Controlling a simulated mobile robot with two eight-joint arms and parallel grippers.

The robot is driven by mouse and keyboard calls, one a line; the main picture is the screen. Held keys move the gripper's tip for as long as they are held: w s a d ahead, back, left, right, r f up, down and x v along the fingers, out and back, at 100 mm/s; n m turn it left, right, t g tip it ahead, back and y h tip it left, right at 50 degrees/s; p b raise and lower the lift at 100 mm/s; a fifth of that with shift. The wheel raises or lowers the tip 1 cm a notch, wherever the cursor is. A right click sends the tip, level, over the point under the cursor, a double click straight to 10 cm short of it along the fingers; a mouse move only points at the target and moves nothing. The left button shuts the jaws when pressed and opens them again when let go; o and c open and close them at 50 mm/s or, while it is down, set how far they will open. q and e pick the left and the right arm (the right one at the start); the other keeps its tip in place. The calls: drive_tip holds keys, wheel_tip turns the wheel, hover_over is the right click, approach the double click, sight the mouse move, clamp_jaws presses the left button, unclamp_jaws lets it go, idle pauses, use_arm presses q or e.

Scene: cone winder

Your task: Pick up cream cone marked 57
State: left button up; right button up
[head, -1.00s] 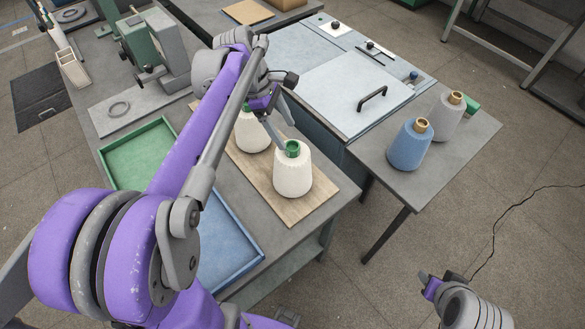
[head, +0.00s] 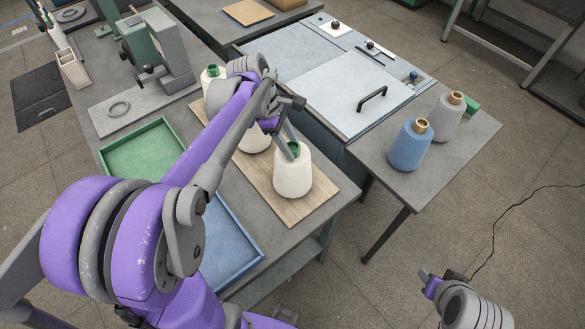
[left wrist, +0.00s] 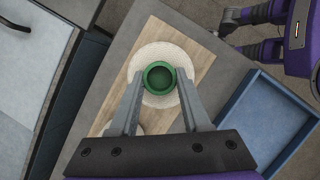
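A cream cone (head: 292,176) with a green tube top stands upright at the near end of a wooden board. Another cream cone (head: 254,140) stands behind it, partly hidden by my left arm, and a third (head: 212,74) is farther back. No number is readable on any of them. My left gripper (head: 289,147) is at the near cone's top. In the left wrist view its open fingers (left wrist: 160,76) lie on either side of the green tube (left wrist: 159,78), with the cream body (left wrist: 161,54) below. My right gripper (head: 440,281) is at the lower right, its opening unclear.
The wooden board (head: 312,204) lies beside a blue tray (head: 232,235) and a green tray (head: 142,155). A blue cone (head: 409,148) and a grey cone (head: 447,117) stand on the table at right. A pale machine top (head: 335,85) with a black handle is behind.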

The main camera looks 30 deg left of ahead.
use_arm(q)
clamp_jaws()
